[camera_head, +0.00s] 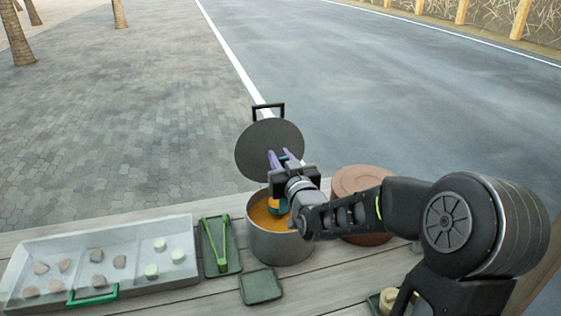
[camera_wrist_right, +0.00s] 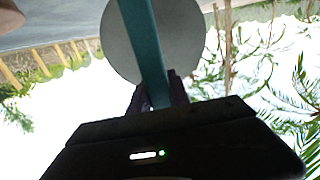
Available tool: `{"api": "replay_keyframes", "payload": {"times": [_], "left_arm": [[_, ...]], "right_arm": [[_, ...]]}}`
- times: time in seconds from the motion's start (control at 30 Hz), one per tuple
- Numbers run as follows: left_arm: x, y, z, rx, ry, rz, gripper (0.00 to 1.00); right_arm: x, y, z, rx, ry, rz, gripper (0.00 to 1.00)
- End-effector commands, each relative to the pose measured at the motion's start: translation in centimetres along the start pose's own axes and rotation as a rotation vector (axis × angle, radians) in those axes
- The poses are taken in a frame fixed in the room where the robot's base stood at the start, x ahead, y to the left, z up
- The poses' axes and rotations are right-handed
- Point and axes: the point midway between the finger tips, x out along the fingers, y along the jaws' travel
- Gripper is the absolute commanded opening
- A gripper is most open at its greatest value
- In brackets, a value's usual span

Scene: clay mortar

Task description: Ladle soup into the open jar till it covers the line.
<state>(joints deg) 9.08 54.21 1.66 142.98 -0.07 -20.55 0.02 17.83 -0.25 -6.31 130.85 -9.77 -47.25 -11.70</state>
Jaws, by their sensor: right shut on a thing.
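My right gripper (camera_head: 280,160) is above the steel pot (camera_head: 280,243), with its purple fingers pointing up and away. It is shut on the teal handle of the ladle, and the handle (camera_wrist_right: 147,45) runs up between the fingers in the right wrist view. The ladle's teal bowl (camera_head: 278,206) is low in the pot's mouth, at the orange soup (camera_head: 259,214); how deep it sits is unclear. No open jar or line can be made out clearly; a small beige object (camera_head: 389,299) at the lower right is partly behind my arm. My left gripper is out of view.
A round grey lid (camera_head: 262,150) stands upright behind the pot. A brown round vessel (camera_head: 357,180) is right of it, partly behind my arm.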

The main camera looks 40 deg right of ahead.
Motion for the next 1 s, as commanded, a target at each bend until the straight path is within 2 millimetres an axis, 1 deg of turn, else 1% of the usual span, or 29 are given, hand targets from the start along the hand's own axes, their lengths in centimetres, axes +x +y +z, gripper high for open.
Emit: {"api": "replay_keyframes", "payload": {"times": [0.03,0.7,0.83,1.0], "left_arm": [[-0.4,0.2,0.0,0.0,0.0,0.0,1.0],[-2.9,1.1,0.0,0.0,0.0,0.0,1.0],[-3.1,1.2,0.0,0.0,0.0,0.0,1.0],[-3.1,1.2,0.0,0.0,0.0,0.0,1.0]], "right_arm": [[0.0,0.0,-0.8,0.0,0.005,0.0,0.0],[0.0,0.0,-5.8,0.0,0.003,0.0,0.0],[0.0,0.0,-6.5,-0.001,0.004,0.0,0.0],[0.0,0.0,-6.5,-0.001,0.003,0.0,0.0]]}}
